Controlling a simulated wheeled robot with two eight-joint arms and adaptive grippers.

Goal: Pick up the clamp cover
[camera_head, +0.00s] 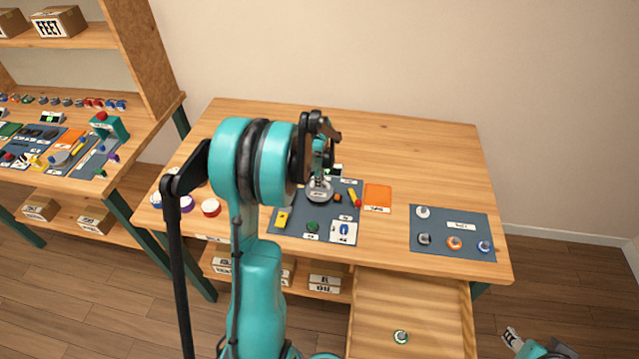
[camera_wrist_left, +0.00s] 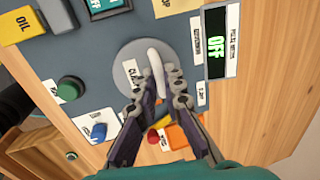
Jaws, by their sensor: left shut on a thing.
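The clamp cover is a round grey disc (camera_head: 319,192) on the dark mat in the head view, partly under my left gripper. In the left wrist view the disc (camera_wrist_left: 127,55) carries a label starting "CLA", and a pale upright handle (camera_wrist_left: 156,66) rises from it. My left gripper (camera_head: 322,168) comes from above, and its two dark fingers (camera_wrist_left: 158,88) are closed about the handle. I cannot tell whether the disc is lifted off the mat. My right gripper (camera_head: 512,339) shows only small at the bottom right; its fingers are unclear.
The dark mat (camera_head: 290,218) also holds a yellow block (camera_head: 282,219), a green knob (camera_head: 312,227) and a blue switch (camera_head: 344,229). An orange card (camera_head: 377,197) lies beside it. A second mat (camera_head: 450,250) with several knobs lies right. The table's back is clear.

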